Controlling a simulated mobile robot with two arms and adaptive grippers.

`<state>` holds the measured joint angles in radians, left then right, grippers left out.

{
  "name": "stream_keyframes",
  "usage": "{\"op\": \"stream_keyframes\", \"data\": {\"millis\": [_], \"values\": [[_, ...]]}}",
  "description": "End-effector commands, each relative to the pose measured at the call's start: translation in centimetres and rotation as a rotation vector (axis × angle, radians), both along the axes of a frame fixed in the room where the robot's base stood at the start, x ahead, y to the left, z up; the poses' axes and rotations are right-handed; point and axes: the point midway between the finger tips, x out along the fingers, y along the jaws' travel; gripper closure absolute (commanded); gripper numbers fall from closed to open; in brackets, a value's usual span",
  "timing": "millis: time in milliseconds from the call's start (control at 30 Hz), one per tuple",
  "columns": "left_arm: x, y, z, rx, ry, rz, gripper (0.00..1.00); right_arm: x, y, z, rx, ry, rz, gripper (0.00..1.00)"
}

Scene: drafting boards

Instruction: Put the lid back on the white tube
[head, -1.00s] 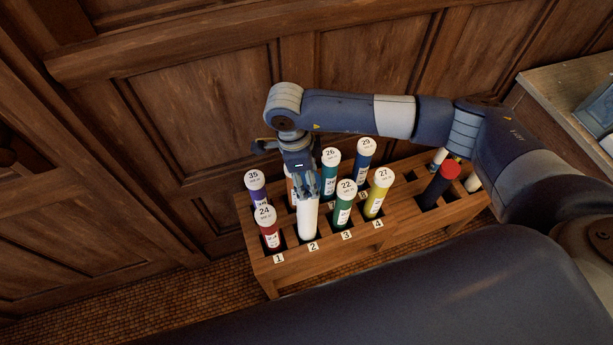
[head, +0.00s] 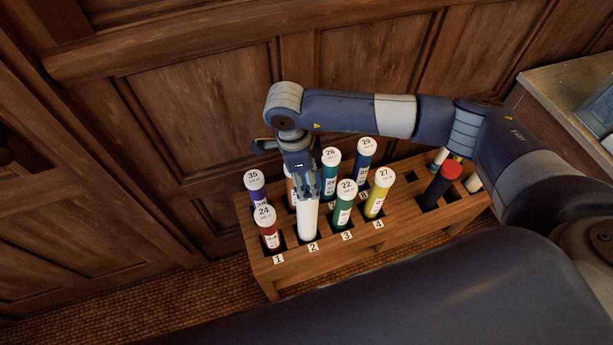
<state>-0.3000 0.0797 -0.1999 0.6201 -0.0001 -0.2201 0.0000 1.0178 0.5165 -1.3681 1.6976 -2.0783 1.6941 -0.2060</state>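The white tube (head: 308,223) stands upright in slot 2, in the front row of a wooden rack (head: 410,222). My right gripper (head: 307,196) comes down over it from above, with its fingers at the tube's top end. The fingers cover that end, so I cannot see the lid or whether they are closed on anything. My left gripper is not in view.
Capped tubes crowd close by: red 24 (head: 268,237), green 22 (head: 344,208), yellow 27 (head: 378,196), purple 35 (head: 256,190) and teal 26 (head: 330,173). A dark red-topped tube (head: 441,184) stands further right. Wooden panelling (head: 200,120) rises behind.

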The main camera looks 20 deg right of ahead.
Motion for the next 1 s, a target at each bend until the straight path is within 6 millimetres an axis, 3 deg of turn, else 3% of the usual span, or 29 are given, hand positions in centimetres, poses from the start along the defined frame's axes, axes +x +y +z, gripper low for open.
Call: {"op": "stream_keyframes", "data": {"millis": [1000], "values": [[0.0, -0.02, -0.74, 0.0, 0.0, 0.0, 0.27, 0.0, 0.0, -0.04, 0.0, 0.0, 0.0, 0.58]]}}
